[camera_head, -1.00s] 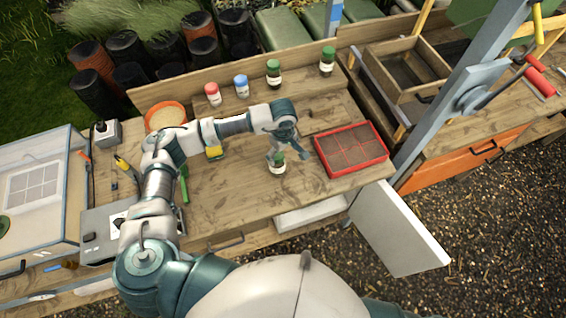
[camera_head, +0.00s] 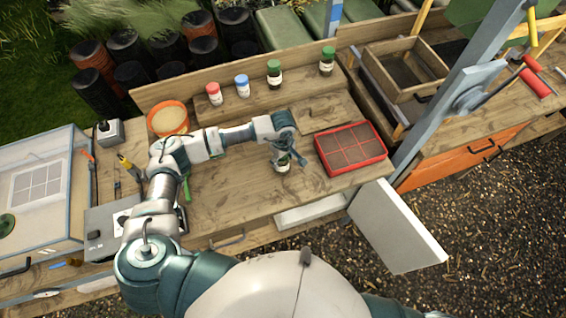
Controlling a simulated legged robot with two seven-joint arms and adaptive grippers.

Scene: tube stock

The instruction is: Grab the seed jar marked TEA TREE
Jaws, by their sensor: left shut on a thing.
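A small jar with a green cap and white label (camera_head: 283,167) is upright at the front middle of the bench. My left gripper (camera_head: 288,158) comes down over it from behind and is shut on it at its upper part. The fingers partly hide the cap, and the label is too small to read. On the raised shelf at the back stand a red-capped jar (camera_head: 214,93), a blue-capped jar (camera_head: 242,86) and two green-capped jars (camera_head: 274,75) (camera_head: 327,62). Their labels are not legible either. My right gripper is not in view.
A red seed tray (camera_head: 351,148) lies just right of the held jar. An orange pot (camera_head: 169,119) stands at the back left, and a clear-sided box (camera_head: 38,190) is at the far left. A grey post rises at the right. The bench left of the jar is mostly clear.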

